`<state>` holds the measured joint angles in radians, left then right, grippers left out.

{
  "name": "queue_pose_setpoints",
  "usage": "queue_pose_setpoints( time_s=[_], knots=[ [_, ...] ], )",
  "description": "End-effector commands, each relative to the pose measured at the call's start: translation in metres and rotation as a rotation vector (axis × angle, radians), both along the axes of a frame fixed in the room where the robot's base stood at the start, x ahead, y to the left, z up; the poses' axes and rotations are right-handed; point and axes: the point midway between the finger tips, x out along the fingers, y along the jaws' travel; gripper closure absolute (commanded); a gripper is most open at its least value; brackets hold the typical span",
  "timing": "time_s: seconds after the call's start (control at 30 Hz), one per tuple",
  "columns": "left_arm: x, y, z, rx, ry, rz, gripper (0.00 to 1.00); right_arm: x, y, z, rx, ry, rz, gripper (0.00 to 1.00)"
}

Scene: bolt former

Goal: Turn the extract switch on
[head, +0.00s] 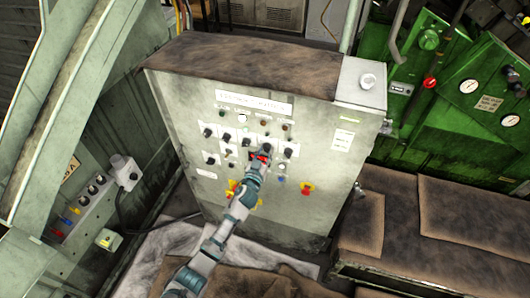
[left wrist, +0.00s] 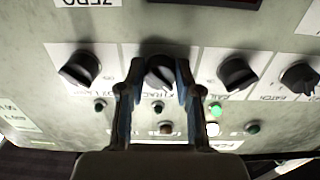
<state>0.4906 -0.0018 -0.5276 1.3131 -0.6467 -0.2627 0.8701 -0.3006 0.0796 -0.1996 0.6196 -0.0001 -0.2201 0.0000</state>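The extract switch is a black rotary knob (left wrist: 160,74) on a white label plate; its partly hidden, upside-down lettering seems to read "extract". My left gripper (left wrist: 160,72) has one finger on each side of this knob. The fingers look apart with the knob between them, and I cannot tell whether they touch it. The knob's pointer is tilted. In the head view my left gripper (head: 262,152) is at the front of the grey control cabinet (head: 205,100), and it hides the knob there. My right gripper is not in view.
Similar black knobs stand close by, one to the left (left wrist: 80,70) and one to the right (left wrist: 237,73). Small indicator lamps, one lit green (left wrist: 216,110), sit below in the wrist view. Green machinery (head: 440,130) stands right.

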Motion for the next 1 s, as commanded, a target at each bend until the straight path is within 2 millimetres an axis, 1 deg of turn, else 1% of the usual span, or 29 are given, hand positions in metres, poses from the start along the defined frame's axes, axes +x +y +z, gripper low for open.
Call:
queue_pose_setpoints(
  time_s=[0.07,0.27,0.47,0.67,1.0],
  knots=[
    [-0.0001,-0.0003,-0.0001,0.000,0.000,0.000,1.00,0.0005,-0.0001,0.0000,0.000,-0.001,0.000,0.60],
    [-0.0002,-0.0004,-0.0001,0.009,-0.003,0.000,1.00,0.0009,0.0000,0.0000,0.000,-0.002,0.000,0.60],
    [-0.0002,-0.0004,-0.0001,0.068,-0.022,0.000,1.00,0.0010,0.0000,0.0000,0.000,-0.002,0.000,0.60],
    [-0.0003,-0.0002,-0.0001,0.197,-0.064,0.000,1.00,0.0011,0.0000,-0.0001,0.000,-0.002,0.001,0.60],
    [-0.0002,0.0002,0.0000,0.501,-0.163,-0.001,1.00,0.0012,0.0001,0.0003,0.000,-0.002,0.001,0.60]
  ],
)
